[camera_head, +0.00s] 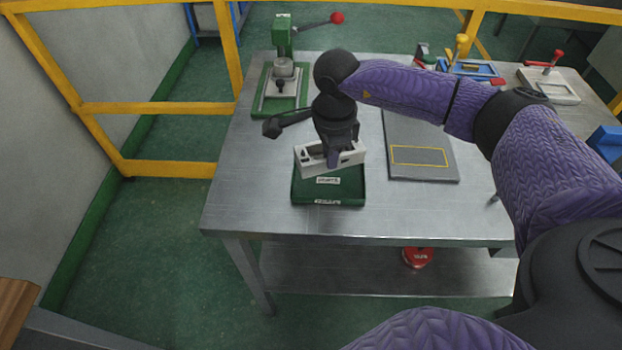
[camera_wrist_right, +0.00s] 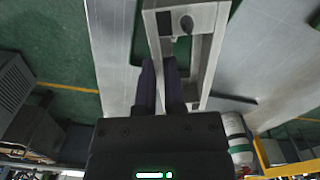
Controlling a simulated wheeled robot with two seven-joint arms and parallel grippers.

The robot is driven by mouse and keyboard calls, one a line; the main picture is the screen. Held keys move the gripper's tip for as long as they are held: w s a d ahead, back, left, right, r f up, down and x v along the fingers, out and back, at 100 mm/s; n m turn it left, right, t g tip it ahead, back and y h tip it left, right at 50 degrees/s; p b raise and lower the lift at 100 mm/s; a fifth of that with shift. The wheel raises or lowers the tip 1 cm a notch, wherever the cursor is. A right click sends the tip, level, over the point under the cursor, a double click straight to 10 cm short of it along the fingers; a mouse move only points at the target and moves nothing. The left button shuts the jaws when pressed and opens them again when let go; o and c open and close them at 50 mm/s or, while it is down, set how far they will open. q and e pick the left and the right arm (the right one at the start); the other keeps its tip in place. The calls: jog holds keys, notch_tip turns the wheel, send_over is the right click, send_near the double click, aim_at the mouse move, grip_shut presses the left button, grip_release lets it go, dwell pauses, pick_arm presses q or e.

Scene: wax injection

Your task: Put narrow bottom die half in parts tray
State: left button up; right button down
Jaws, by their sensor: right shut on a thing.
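The narrow bottom die half (camera_head: 315,160) is a light grey metal frame-like block with openings. My right gripper (camera_head: 333,160) is shut on it and holds it at or just above the back part of the green parts tray (camera_head: 328,201). The tray has white labels on its front. In the right wrist view, the die half (camera_wrist_right: 210,55) extends up from the right gripper's dark fingers (camera_wrist_right: 162,85), and a green edge shows behind it. Whether the die half touches the tray is hard to tell. My left gripper is not in view.
The steel table (camera_head: 240,190) holds a green press (camera_head: 283,75) with a red-knobbed lever at the back left. A grey mat (camera_head: 420,172) with a yellow rectangle lies right of the tray. Clamps and fixtures (camera_head: 470,68) stand at the back right. The table left of the tray is clear.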

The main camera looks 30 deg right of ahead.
notch_tip(320, 180, down, 6)
jog(key=shift+d+f+b, duration=0.1)
jog(key=shift+f+b, duration=0.05)
jog(key=shift+b, duration=0.45)
jog(key=shift+f, duration=0.1)
jog(key=c, duration=0.7)
grip_release()
jog(key=shift+r, duration=0.35)
notch_tip(320, 180, up, 12)
jog(key=p, duration=0.2)
jog(key=shift+f+p, duration=0.15)
jog(key=shift+p, duration=0.2)
